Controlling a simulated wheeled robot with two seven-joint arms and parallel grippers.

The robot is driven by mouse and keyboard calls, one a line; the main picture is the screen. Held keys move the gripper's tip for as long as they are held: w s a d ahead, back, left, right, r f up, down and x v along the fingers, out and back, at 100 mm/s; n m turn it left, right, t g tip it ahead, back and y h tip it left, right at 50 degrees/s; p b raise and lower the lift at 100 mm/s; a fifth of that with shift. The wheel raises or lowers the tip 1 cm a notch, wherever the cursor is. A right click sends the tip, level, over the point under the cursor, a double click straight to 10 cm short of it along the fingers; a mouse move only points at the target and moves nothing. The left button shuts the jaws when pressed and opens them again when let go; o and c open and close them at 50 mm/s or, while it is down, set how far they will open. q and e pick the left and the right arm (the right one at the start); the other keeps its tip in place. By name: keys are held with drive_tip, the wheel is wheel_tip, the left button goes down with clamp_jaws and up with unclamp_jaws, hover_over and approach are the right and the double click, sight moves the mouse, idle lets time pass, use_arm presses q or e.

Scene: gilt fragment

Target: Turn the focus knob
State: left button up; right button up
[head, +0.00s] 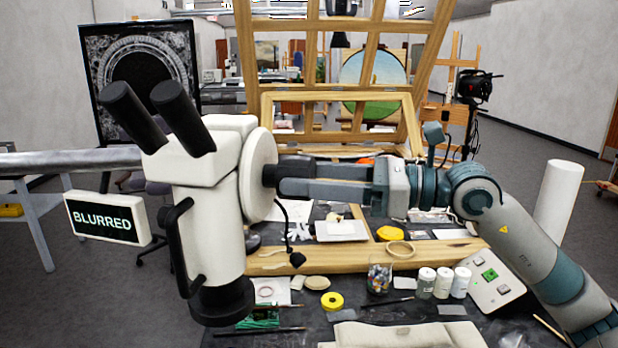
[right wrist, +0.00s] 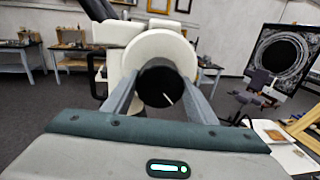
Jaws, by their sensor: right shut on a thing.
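The white microscope (head: 205,200) with black eyepieces hangs in the left half of the head view. Its black focus knob (head: 270,173) sticks out to the right from a round white disc (head: 258,175). My right gripper (head: 283,178) comes in from the right and is shut on the knob. In the right wrist view the knob (right wrist: 161,83) lies between the two fingers, with a white mark on its dark face. A sign reading "BLURRED" (head: 104,219) is left of the microscope. My left gripper is not in view.
A dark work table below holds a yellow tape roll (head: 332,301), several jars (head: 443,282), a glass of small pieces (head: 379,278) and a control box (head: 492,281). A wooden easel frame (head: 340,97) stands behind.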

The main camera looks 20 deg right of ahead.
drive_tip(key=shift+m, duration=0.3)
drive_tip(key=shift+m+p, duration=0.35)
drive_tip(key=shift+m, duration=2.25)
drive_tip(key=o, duration=1.1)
drive_tip(key=shift+c, duration=0.2)
drive_tip(key=shift+d, duration=0.1)
